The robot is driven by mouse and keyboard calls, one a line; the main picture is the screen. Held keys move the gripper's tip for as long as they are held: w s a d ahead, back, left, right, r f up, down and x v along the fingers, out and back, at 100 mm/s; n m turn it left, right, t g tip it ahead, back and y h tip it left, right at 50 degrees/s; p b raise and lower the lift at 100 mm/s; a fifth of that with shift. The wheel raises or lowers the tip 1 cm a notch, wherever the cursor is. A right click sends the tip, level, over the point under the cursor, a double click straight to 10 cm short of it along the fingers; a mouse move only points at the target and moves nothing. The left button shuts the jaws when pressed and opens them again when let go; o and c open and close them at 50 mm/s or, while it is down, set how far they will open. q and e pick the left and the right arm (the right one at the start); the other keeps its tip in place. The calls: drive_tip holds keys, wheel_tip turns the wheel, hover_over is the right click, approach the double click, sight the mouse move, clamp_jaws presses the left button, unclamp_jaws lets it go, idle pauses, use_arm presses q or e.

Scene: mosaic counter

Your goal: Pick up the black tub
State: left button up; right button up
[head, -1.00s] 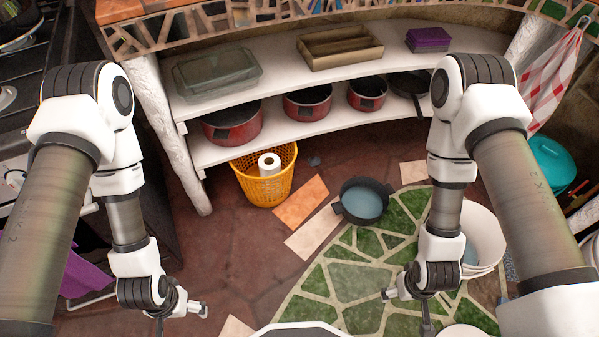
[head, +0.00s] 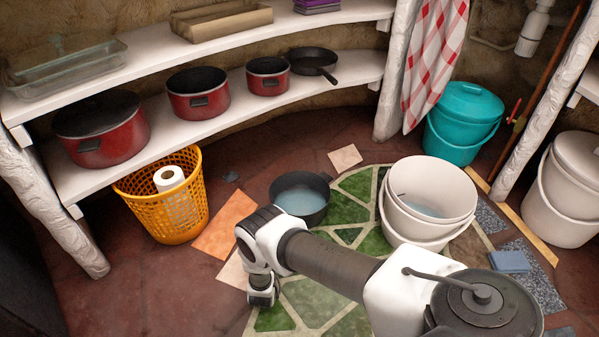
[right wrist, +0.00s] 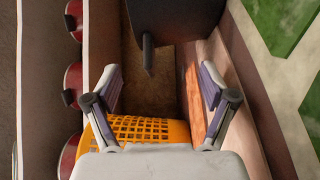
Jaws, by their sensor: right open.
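The black tub (head: 300,197) stands on the floor, at the edge of the green mosaic, with bluish water or a pale blue bottom inside. In the right wrist view a dark shape with a protruding handle (right wrist: 175,22), apparently the tub, is at the top, beyond the fingers. My right gripper (right wrist: 160,95) is open with nothing between its fingers and is apart from the tub. In the head view my right arm reaches in from the lower right, its wrist just below and left of the tub; its fingers cannot be made out there. My left gripper is out of view.
A yellow basket (head: 158,208) with a paper roll (head: 168,178) stands left of the tub. White buckets (head: 432,190) stand to its right. Shelves with red pots (head: 198,94) curve behind. Loose tiles (head: 225,222) lie on the floor near the tub.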

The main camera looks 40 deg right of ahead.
use_arm(q)
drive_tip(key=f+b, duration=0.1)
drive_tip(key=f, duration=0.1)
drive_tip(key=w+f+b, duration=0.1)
drive_tip(key=b, duration=0.1)
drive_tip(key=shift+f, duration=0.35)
use_arm(e)
drive_tip(key=x, duration=0.4)
drive_tip(key=shift+d+f, duration=0.1)
drive_tip(key=shift+d, duration=0.25)
drive_tip(key=shift+w+d, duration=0.15)
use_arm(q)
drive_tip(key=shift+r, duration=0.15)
use_arm(e)
drive_tip(key=shift+r, duration=0.25)
